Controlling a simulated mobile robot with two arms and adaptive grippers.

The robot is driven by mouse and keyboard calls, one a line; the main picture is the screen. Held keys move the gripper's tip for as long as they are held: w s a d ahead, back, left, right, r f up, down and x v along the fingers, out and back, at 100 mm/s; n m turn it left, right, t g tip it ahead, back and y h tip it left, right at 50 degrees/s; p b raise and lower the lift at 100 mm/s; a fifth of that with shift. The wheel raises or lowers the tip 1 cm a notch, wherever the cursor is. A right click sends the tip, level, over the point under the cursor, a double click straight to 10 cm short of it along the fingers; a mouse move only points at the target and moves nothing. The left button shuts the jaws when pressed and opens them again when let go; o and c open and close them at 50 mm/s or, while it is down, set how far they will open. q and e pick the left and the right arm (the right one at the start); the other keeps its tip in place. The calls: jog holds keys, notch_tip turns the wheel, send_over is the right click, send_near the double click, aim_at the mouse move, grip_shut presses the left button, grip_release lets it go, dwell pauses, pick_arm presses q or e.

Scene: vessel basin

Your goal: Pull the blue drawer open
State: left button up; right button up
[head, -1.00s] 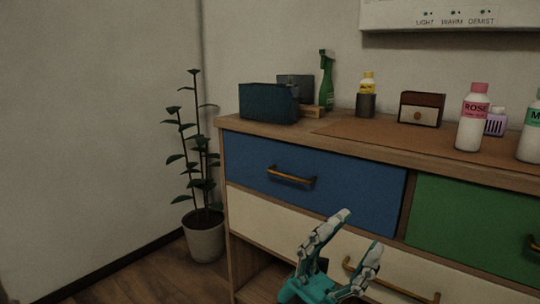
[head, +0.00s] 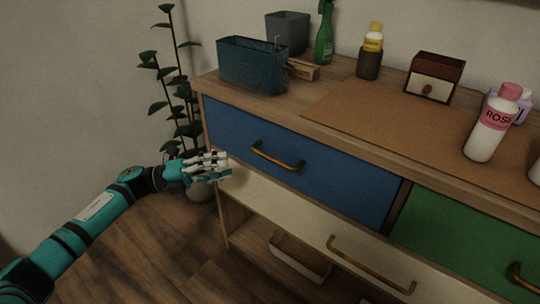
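The blue drawer (head: 330,178) is in the upper left of the wooden cabinet, and its front looks flush with the cabinet, so it is shut. Its brass bar handle (head: 277,157) is mounted across the drawer front and is free. My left gripper (head: 227,167) is in front of the drawer's left part, to the left of the handle and slightly lower, apart from it. Its fingers point right and look parted, with nothing between them. My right gripper is out of view.
A cream drawer (head: 310,220) lies below and a green drawer (head: 460,240) to the right. The top holds a dark blue bin (head: 252,64), a grey bin, a spray bottle and a pink-capped bottle (head: 490,130). A potted plant (head: 170,75) stands left of the cabinet.

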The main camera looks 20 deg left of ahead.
aim_at(272, 157)
pick_arm(q)
jog(key=shift+x, duration=6.35)
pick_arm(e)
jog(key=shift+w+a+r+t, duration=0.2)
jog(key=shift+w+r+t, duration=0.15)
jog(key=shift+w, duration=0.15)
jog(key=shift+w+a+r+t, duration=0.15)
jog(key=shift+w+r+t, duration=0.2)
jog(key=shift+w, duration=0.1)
pick_arm(q)
grip_shut()
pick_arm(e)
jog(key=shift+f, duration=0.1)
pick_arm(q)
jog(key=shift+s, duration=0.1)
